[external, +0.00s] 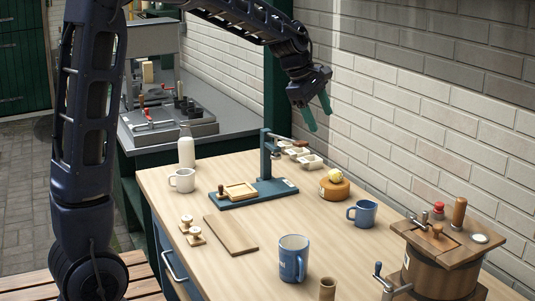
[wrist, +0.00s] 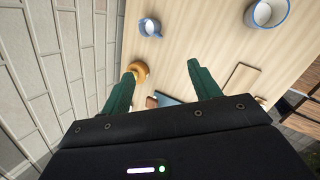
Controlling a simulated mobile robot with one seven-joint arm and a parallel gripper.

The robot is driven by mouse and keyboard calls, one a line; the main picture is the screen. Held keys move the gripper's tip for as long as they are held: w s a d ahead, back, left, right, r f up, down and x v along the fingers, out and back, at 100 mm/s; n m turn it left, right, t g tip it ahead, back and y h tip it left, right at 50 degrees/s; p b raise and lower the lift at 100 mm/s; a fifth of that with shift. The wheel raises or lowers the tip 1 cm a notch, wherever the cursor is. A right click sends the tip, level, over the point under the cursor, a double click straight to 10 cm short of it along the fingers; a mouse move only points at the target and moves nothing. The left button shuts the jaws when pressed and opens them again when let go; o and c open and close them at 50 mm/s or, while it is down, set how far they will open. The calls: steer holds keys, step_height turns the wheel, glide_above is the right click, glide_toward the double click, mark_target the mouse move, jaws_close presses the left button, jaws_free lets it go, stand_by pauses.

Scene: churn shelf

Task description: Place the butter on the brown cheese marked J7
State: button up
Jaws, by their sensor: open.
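A round brown cheese (external: 334,190) sits on the table towards the wall, with a small pale mark on its side that is too small to read. A yellow lump, which looks like the butter (external: 335,175), rests on top of it. In the wrist view the brown cheese (wrist: 139,69) shows beside the left finger, partly hidden; I cannot make out the butter there. My gripper (external: 318,118) is open and empty, raised high above the table near the wall and apart from the cheese and butter. Its two green fingers (wrist: 160,72) are spread in the wrist view.
A larger mug (external: 293,258), a wooden board (external: 231,235) and a churn (external: 437,262) are nearer the front.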

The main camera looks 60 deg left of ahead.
steer(key=s+d+r+m, duration=0.1)
steer(key=s+d+m, duration=0.4)
steer(key=s, duration=0.4)
steer(key=s+d+r+m, duration=0.2)
steer(key=s+d+m, duration=0.4)
steer(key=s, duration=0.3)
steer(key=s+d+r+m, duration=0.1)
steer(key=s+d+m, duration=0.4)
steer(key=s, duration=0.4)
steer(key=s+d+f+m+y, duration=0.1)
steer(key=s+d+f+m, duration=0.1)
steer(key=s+m, duration=0.5)
steer(key=s+f, duration=0.1)
steer(key=s, duration=0.2)
steer(key=shift+s+f, duration=0.4)
